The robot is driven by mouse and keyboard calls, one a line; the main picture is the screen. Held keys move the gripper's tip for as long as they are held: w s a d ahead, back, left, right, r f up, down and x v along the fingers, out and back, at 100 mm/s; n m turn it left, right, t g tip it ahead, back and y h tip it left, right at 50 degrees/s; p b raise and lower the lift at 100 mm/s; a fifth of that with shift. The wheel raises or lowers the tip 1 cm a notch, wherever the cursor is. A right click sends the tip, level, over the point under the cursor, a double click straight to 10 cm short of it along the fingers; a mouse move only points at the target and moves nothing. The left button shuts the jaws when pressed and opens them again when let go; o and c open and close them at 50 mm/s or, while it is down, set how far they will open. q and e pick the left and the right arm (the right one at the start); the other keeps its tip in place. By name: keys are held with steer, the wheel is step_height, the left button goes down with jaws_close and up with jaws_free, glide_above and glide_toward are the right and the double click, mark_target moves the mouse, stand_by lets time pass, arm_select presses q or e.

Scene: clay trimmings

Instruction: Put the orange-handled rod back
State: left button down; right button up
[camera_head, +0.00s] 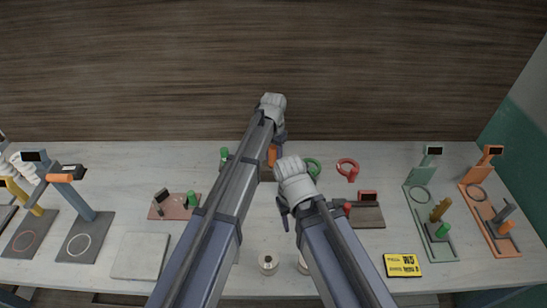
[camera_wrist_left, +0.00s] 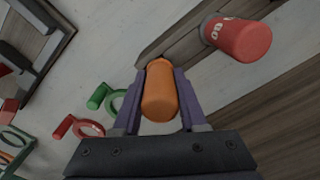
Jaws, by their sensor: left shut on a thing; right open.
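The orange-handled rod shows its orange handle (camera_head: 272,157) at the back middle of the table in the head view, and the handle also shows in the left wrist view (camera_wrist_left: 160,92). My left gripper (camera_head: 279,140) is shut on this handle, one finger on each side. The rod's lower part is hidden by the handle and my arms. A brownish strip or base (camera_wrist_left: 185,48) lies behind the handle in the left wrist view; I cannot tell whether the rod touches it. My right gripper (camera_head: 284,215) is open and empty, nearer the front.
A red-ended cylinder (camera_wrist_left: 238,38) stands close to the handle. Green (camera_head: 312,167) and red (camera_head: 348,168) rings lie to the right. Green (camera_head: 419,195) and orange (camera_head: 477,205) stands are at far right, a blue-grey stand (camera_head: 75,196) at left. A yellow label (camera_head: 403,265) lies in front.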

arm_select(q)
steer(key=shift+f, duration=0.4)
steer(key=shift+c, duration=2.3)
jaws_free()
steer(key=shift+r, duration=0.15)
step_height(320, 180, up, 13)
steer(key=p, duration=1.2)
steer(key=shift+f, duration=0.2)
